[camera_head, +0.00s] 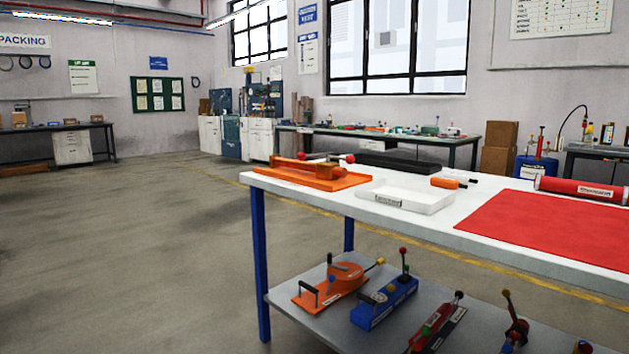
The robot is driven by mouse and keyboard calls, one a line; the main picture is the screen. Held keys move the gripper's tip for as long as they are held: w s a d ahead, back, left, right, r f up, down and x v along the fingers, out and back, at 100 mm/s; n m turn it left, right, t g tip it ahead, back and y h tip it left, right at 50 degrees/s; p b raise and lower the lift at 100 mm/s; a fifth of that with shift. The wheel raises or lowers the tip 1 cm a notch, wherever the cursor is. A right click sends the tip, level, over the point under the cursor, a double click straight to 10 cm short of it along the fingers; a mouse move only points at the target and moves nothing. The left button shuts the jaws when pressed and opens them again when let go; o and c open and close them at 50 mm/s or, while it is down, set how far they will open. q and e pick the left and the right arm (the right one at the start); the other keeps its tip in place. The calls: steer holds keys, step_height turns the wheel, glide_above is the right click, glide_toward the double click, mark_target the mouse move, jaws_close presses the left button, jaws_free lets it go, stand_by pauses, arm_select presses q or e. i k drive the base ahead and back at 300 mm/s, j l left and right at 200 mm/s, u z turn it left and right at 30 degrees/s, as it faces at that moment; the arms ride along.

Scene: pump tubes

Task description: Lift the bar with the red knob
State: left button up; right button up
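On the white table top (455,218), an orange device (310,180) sits near the far left corner. An orange-red bar lies low along it, and a red knob (350,158) shows at its right end. Where the bar ends and the body begins is too small to tell. On the lower shelf, a blue device (384,303) has an upright black lever topped by a red knob (403,250). Neither of my grippers is in view.
A white tray (407,203), an orange-handled tool (447,183), a black block (396,163), a red mat (560,235) and a red cylinder (580,190) are on the table top. Several other devices stand on the lower shelf (290,318). The floor at left is clear.

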mark_target(301, 156)
steer(key=i+j+z, duration=0.25)
steer(key=i, duration=0.25)
steer(key=i+j+z, duration=0.3)
steer(key=i, duration=0.15)
